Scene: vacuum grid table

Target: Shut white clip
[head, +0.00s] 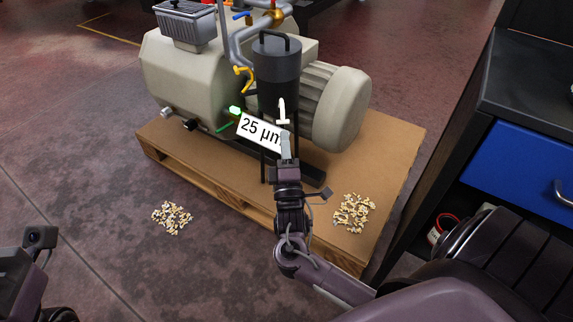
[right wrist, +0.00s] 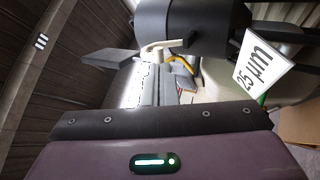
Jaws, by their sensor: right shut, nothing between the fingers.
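The white clip (head: 282,105) stands up on the front of the black canister (head: 277,72) by the pump. In the right wrist view the white clip (right wrist: 165,45) is a thin lever along the canister's lower edge, reaching a black piece at its right. I cannot tell whether it is latched. My right gripper (head: 286,143) is shut and empty, its tip just below the clip in the head view; whether they touch is unclear. Its grey fingers also show in the right wrist view, close to the clip. Only part of my left arm shows at the lower left; its jaws are out of view.
The pump (head: 195,75) sits on a wooden pallet (head: 385,150). A white "25 µm" label (head: 260,130) hangs beside the canister. Small pale pellets lie in two piles, on the floor (head: 172,217) and pallet (head: 354,213). A dark cabinet with a blue drawer (head: 520,170) stands right.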

